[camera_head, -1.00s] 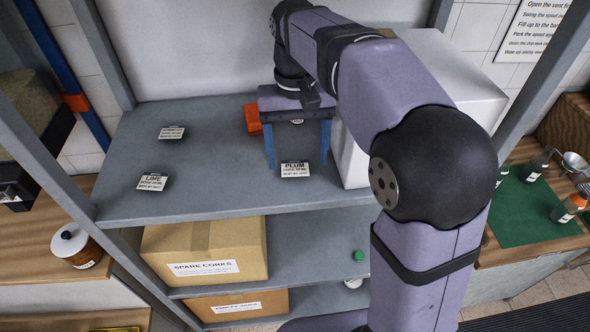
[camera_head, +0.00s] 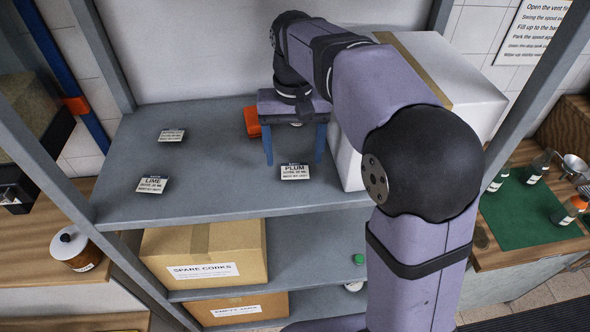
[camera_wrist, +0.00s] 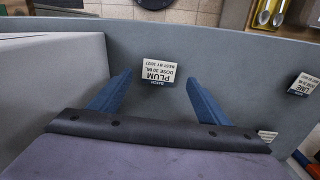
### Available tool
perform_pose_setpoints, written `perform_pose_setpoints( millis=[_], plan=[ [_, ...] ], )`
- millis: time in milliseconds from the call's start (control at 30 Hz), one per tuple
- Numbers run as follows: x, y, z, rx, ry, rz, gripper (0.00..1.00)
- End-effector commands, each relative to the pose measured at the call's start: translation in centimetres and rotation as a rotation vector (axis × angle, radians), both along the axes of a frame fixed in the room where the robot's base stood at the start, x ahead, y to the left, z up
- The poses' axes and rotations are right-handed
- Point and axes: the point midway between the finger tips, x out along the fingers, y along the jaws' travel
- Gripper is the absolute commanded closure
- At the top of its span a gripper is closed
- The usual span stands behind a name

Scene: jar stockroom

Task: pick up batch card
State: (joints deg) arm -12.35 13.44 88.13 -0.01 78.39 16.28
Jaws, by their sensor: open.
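The PLUM batch card (camera_head: 295,172) is a small white card with dark print, lying on the grey shelf in front of my gripper. My gripper (camera_head: 294,142) has two blue fingers, spread apart and pointing down, with nothing between them. In the wrist view, the PLUM card (camera_wrist: 159,72) lies upside down in the picture, beyond and between the tips of my open gripper (camera_wrist: 158,80). A LIME card (camera_head: 152,185) and another card (camera_head: 171,135) lie to the left on the same shelf.
An orange object (camera_head: 252,121) lies behind my gripper's left finger. A large white box (camera_head: 465,85) stands close on the right. A box marked SPARE CORKS (camera_head: 203,255) sits on the shelf below. The upper shelf's left part is mostly clear.

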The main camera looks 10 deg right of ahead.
Motion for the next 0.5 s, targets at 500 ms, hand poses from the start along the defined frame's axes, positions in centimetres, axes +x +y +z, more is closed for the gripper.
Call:
perform_pose_setpoints(
  millis=[500],
  plan=[
    [0.2,-0.2,-4.2,0.0,0.0,0.0,0.3]
  ],
)
